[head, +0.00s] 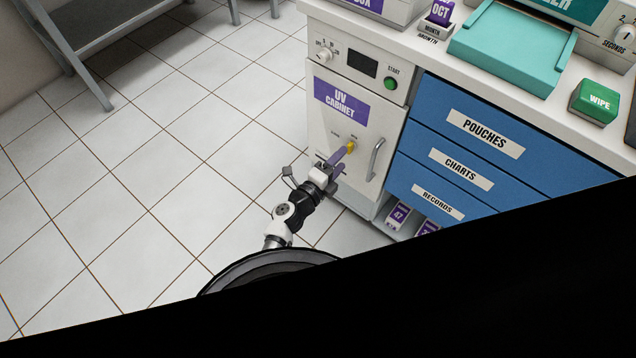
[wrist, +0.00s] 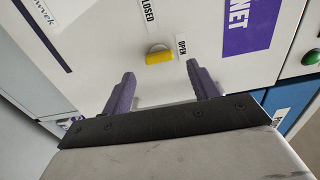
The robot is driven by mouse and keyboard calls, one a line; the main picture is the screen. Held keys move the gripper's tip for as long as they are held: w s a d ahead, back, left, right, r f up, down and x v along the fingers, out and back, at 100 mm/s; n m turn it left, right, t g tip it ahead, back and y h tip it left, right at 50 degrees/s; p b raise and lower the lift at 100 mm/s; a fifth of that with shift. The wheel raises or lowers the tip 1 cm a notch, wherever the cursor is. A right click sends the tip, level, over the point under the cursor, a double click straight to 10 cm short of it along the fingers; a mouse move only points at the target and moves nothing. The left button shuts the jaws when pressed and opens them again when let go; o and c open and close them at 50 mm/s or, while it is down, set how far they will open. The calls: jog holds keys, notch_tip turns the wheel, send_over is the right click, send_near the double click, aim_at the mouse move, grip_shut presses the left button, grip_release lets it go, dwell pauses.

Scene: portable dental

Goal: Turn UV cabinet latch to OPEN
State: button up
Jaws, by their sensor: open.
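The UV cabinet (head: 346,122) has a white door with a small yellow latch (head: 350,147). In the wrist view the latch (wrist: 160,57) lies just beyond the fingertips, between a CLOSED label (wrist: 149,8) and an OPEN label (wrist: 182,48). Its exact pointing direction is hard to tell. My gripper (head: 340,157) is in front of the door at the latch's lower left. In the wrist view its purple fingers (wrist: 160,72) are spread wide with nothing between them, and the latch is roughly centred ahead. I cannot tell whether a finger touches the door.
A metal door handle (head: 376,159) stands right of the latch. Blue drawers (head: 484,134) adjoin the cabinet on the right. A dial (head: 324,56) and green START button (head: 390,83) are above the door. The tiled floor (head: 190,150) to the left is clear.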

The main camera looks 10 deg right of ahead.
jog(key=v, duration=1)
jog(key=shift+b, duration=0.35)
jog(key=shift+s+a, duration=0.1)
jog(key=shift+s, duration=0.05)
